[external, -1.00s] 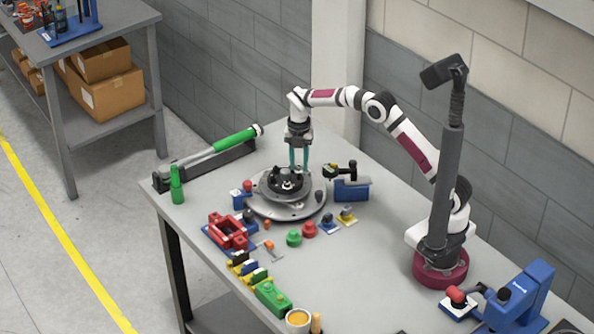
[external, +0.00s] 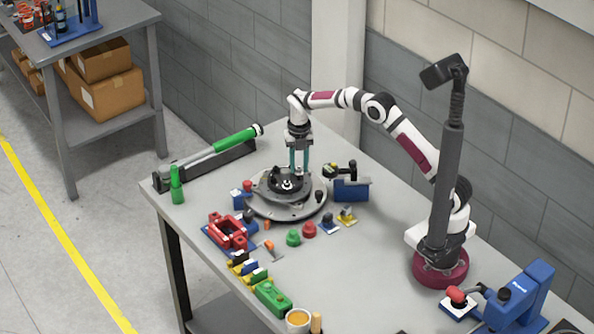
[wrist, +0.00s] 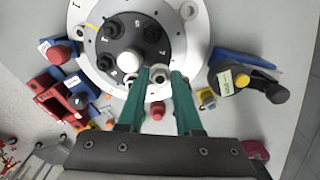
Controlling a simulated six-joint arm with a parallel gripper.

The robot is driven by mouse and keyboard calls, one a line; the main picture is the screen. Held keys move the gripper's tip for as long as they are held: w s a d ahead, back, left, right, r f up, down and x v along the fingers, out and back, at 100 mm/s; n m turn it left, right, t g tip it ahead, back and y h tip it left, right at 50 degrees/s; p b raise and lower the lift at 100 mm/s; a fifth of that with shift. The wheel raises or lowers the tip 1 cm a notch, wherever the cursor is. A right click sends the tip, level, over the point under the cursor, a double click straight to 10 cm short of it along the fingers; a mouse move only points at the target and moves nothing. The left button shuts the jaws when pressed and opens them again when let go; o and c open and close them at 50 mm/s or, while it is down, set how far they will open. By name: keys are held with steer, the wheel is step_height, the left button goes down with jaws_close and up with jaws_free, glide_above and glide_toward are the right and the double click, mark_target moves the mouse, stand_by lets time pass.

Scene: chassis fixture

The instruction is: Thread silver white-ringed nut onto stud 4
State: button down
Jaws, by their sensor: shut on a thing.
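My gripper (wrist: 160,78), with two teal fingers, is shut on the silver white-ringed nut (wrist: 158,77). The nut shows between the fingertips at the near edge of the dark hub (wrist: 107,45) in the wrist view. The hub carries several studs and printed numbers and has a white round cap (wrist: 128,62) near its middle. In the external view my gripper (external: 299,170) points straight down at the back right side of the hub (external: 287,182). The fingers hide the stud below, so I cannot tell whether the nut touches it.
The hub sits on a round grey plate (external: 262,208). A blue stand with a black tool (external: 350,188) is close on the right. A red fixture (external: 228,232) and red and green knobs are in front. A green-handled tool (external: 237,139) lies at the back left.

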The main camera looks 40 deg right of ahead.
steer(key=shift+f, duration=0.1)
steer(key=shift+f, duration=0.4)
steer(key=shift+w+d, duration=0.15)
steer(key=shift+w, duration=0.05)
steer(key=shift+r, duration=0.1)
steer(key=shift+s, duration=0.1)
stand_by(0.4)
steer(key=shift+f, duration=0.45)
